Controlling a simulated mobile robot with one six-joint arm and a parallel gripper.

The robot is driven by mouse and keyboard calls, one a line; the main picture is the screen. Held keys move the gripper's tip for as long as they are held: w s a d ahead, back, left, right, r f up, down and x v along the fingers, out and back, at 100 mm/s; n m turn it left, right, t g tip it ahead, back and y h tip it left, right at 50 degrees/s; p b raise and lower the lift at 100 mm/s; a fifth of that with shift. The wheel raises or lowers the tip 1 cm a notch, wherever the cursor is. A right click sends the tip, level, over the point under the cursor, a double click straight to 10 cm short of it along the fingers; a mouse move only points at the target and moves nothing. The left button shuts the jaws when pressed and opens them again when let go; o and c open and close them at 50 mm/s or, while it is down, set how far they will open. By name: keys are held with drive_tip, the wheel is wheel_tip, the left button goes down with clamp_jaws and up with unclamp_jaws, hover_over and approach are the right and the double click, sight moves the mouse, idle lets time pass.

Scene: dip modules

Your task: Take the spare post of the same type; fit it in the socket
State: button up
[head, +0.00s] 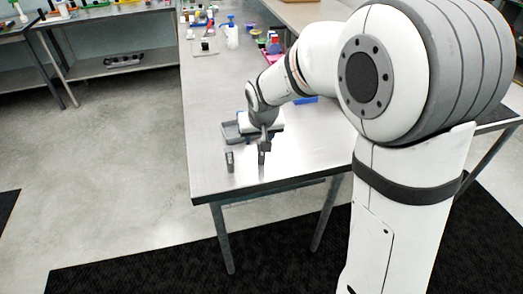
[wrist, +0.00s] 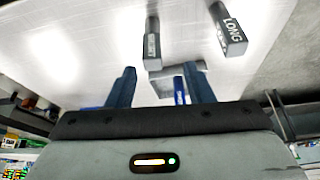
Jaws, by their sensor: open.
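My gripper (wrist: 160,70) is open, its two dark blue fingers apart; in the head view it (head: 264,128) is low over the table's near end. Beyond the fingertips, a grey block (wrist: 153,48) bears a label too small to read surely, and another grey block (wrist: 231,36) is labelled LONG. They appear as small upright grey pieces (head: 230,161) in the head view. A light grey frame or tray (wrist: 162,84) lies past the fingers. A blue piece with white lettering (wrist: 179,91) shows between them, its word unclear. I cannot tell which part is the socket.
The metal table (head: 215,95) has clear surface around the arm. A blue item (head: 305,99) lies right of the gripper. A spray bottle (head: 232,36) and several small items stand at the far end. A side bench (head: 120,62) stands at the back left.

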drive_tip(key=x, duration=0.2)
drive_tip(key=p+x, duration=0.1)
drive_tip(key=x, duration=0.1)
drive_tip(key=d+x, duration=0.1)
drive_tip(key=x, duration=0.1)
drive_tip(key=shift+w+f+p, duration=0.25)
drive_tip(key=shift+w+p, duration=0.05)
drive_tip(key=shift+w, duration=0.05)
clamp_jaws()
